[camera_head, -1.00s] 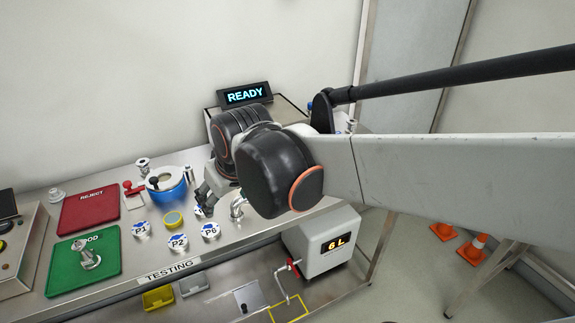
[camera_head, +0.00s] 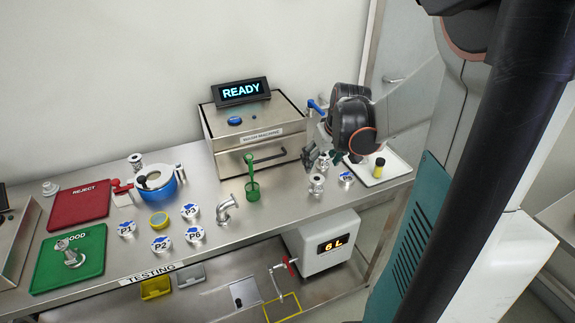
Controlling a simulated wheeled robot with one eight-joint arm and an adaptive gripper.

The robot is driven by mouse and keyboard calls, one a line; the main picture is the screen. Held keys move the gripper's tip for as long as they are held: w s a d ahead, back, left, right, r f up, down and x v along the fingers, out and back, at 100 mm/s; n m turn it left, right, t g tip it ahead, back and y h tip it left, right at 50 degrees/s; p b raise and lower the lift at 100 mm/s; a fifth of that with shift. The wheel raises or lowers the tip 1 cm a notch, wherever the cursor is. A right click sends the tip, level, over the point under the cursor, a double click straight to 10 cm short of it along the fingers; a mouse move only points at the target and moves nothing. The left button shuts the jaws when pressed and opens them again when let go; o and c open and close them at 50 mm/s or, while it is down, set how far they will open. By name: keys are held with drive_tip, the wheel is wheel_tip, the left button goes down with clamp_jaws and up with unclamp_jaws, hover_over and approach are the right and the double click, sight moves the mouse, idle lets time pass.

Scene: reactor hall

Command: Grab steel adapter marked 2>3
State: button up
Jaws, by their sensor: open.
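Several small steel fittings could be the adapter; I cannot read a 2>3 mark on any. One steel fitting (camera_head: 316,184) stands on the bench right of centre, with another (camera_head: 322,161) just behind it. My gripper (camera_head: 311,158) is open, hanging beside these two, its fingers partly hidden by the dark wrist. I cannot tell whether a finger touches a fitting. Further steel fittings stand on the green GOOD mat (camera_head: 95,262), behind the blue ring (camera_head: 163,190) at a flanged piece (camera_head: 135,160), and at the back left (camera_head: 50,188). A bent steel elbow (camera_head: 225,210) stands mid-bench.
A lidded steel box (camera_head: 222,152) with a READY display (camera_head: 241,92) stands behind. A green holder (camera_head: 253,191), several P-marked caps (camera_head: 161,245) and a red REJECT mat (camera_head: 78,205) are on the bench. A white tray (camera_head: 397,172) lies right of my gripper.

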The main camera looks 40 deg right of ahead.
sight(318, 180)
drive_tip(key=b+x, duration=0.1)
drive_tip(key=x, duration=0.2)
drive_tip(key=b+x, duration=0.1)
drive_tip(key=x, duration=0.4)
drive_tip(key=shift+s+d+f+b, duration=0.25)
drive_tip(key=shift+d+f+b, duration=0.15)
drive_tip(key=shift+d, duration=0.05)
drive_tip(key=shift+s+b+x, duration=0.2)
drive_tip(key=shift+b+x, duration=0.45)
drive_tip(key=shift+x, duration=0.7)
drive_tip(key=shift+s+b+x, duration=0.2)
drive_tip(key=shift+b+x, duration=0.4)
drive_tip(key=shift+x, duration=0.8)
drive_tip(key=shift+d, duration=0.15)
drive_tip(key=c, duration=1.3)
